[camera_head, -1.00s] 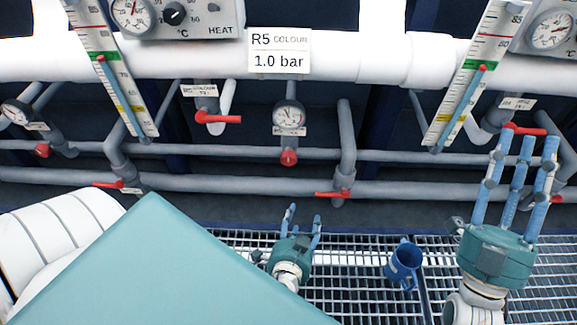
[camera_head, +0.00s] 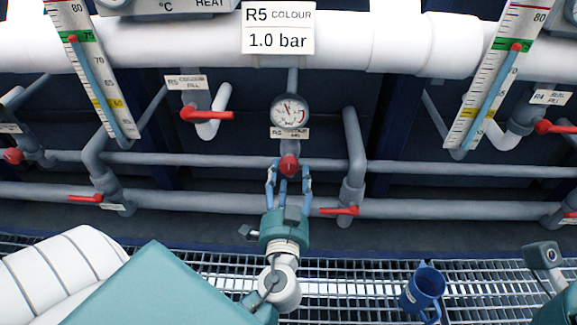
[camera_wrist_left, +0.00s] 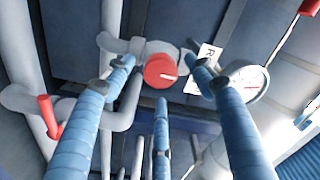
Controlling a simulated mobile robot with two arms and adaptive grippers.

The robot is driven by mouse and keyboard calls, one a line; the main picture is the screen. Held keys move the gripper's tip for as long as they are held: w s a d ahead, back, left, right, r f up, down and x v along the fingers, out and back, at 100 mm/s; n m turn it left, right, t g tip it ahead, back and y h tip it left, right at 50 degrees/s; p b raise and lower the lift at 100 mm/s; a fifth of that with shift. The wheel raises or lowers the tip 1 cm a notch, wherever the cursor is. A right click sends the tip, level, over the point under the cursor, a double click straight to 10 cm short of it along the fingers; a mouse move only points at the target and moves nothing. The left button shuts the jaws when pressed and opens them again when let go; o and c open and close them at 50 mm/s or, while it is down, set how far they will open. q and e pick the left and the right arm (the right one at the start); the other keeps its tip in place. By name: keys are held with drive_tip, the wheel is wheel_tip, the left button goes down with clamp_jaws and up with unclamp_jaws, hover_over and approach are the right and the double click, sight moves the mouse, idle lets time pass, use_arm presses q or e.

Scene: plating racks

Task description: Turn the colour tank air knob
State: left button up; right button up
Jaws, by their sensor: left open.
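The colour tank air knob (camera_head: 289,166) is a round red knob below a pressure gauge (camera_head: 290,112) and a small label (camera_head: 289,133). In the left wrist view the red knob (camera_wrist_left: 160,70) faces me with a pale mark on its face. My left gripper (camera_head: 289,183) is open just below and in front of the knob. In the left wrist view its blue fingers spread around the knob, two at the sides and one below, with no clear contact. Only a teal part of my right gripper (camera_head: 556,304) shows at the lower right; its fingers are out of view.
A sign (camera_head: 278,28) reads R5 colour, 1.0 bar. Red lever valves sit at the upper left (camera_head: 206,114) and lower right (camera_head: 340,211) of the knob. Grey pipes run behind.

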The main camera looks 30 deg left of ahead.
sight(288, 170)
use_arm(q)
drive_tip(key=shift+x, duration=2.05)
drive_tip(key=c, duration=1.1)
